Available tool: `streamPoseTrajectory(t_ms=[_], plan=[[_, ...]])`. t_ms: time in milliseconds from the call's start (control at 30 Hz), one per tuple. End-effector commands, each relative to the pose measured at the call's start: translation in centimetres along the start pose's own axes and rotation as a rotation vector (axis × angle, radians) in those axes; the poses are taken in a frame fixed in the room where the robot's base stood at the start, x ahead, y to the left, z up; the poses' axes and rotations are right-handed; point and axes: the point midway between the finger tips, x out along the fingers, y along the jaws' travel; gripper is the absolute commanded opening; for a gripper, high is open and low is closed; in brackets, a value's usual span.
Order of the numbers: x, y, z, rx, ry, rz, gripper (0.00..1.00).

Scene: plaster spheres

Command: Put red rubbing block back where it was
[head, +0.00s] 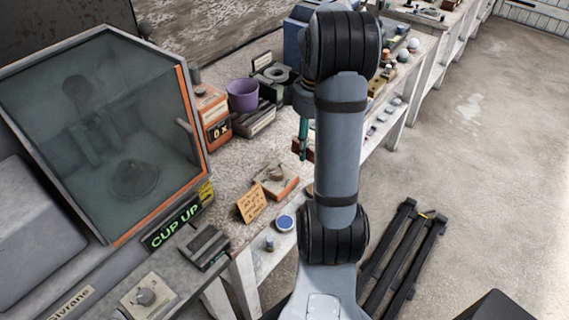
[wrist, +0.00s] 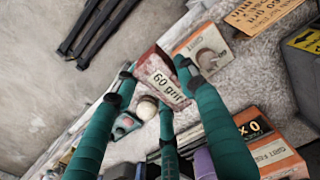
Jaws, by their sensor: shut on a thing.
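The red rubbing block (wrist: 149,66) has a pale label reading "60 grit". In the wrist view it sits between the teal fingers of my gripper (wrist: 155,84), which is shut on it. In the head view my gripper (head: 303,138) is over the bench, partly behind my arm, and only a small dark red part of the block (head: 309,156) shows. Whether the block touches the bench is unclear. An orange-sided block labelled "GRIT" (wrist: 181,46) with a round brownish piece on top lies close beside it; it also shows in the head view (head: 287,191).
A purple cup (head: 242,96) and orange "x0" box (head: 217,135) stand behind. A glass-fronted cabinet (head: 100,120) is left. Small items line the far bench.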

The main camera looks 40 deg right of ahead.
Motion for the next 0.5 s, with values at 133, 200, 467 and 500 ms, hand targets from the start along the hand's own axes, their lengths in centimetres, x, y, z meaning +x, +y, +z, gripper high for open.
streamPoseTrajectory(t_ms=[133, 200, 467, 500], plan=[[0.9, 0.7, -0.6, -0.007, -0.001, -0.002, 0.11], [1.7, 1.0, -1.8, -0.008, -0.001, -0.003, 0.11], [5.2, 2.8, -7.7, -0.006, -0.002, -0.002, 0.11], [5.7, 3.0, -8.4, -0.006, -0.001, -0.002, 0.11]])
